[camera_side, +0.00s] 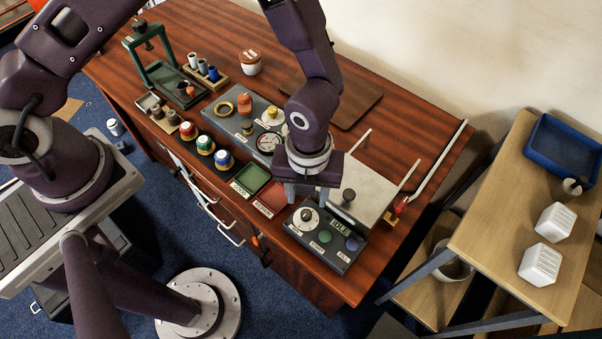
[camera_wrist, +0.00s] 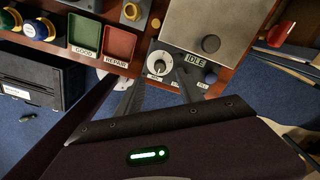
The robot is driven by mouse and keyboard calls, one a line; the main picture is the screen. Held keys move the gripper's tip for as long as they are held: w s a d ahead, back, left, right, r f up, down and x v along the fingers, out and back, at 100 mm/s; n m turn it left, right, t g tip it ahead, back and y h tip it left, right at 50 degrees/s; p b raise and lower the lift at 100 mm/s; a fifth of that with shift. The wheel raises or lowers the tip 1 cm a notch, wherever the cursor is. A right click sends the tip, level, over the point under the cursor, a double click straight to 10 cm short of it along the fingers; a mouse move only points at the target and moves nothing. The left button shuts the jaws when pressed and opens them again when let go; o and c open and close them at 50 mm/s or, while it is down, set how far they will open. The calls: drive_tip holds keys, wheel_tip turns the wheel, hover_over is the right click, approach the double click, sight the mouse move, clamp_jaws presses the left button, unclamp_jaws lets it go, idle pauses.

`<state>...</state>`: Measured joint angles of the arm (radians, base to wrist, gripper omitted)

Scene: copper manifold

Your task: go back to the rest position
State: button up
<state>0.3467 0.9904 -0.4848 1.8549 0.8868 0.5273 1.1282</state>
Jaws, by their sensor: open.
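My gripper (camera_side: 306,194) hangs fingers-down above the front right part of the wooden table, over the control box (camera_side: 343,259). Its two fingers are apart with nothing between them; in the wrist view the fingers (camera_wrist: 160,88) frame the white dial (camera_wrist: 158,64). The box has a display (camera_side: 340,228) reading IDLE, a green button (camera_side: 324,236) and a blue button (camera_side: 352,244). I cannot tell from the side view how high the fingertips are above the box.
A grey plate with a dark knob (camera_side: 348,196) lies behind the box. GOOD (camera_side: 251,179) and REPAIR (camera_side: 272,197) trays sit to the left. Beyond are several coloured-top jars (camera_side: 205,145) and a green press (camera_side: 156,62). A wooden side table (camera_side: 505,225) stands right.

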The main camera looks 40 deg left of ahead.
drive_tip(key=w+a+r+n+t+y, duration=0.1)
drive_tip(key=a+r+n+t, duration=0.1)
drive_tip(key=a+r+n, duration=0.65)
drive_tip(key=w+a+r+n+t+y, duration=0.1)
drive_tip(key=a+r+n, duration=0.4)
drive_tip(key=r, duration=0.7)
drive_tip(key=s+a+r+n+t+h, duration=0.1)
drive_tip(key=s+a+r+n, duration=0.2)
drive_tip(key=s+r+n, duration=0.2)
drive_tip(key=s+a+r+n+t+h, duration=0.1)
drive_tip(key=s+a+r+n, duration=0.3)
drive_tip(key=s+n, duration=0.5)
drive_tip(key=shift+r+n+t, duration=0.3)
drive_tip(key=shift+r+n, duration=0.55)
drive_tip(key=shift+n, duration=0.1)
drive_tip(key=shift+w, duration=0.1)
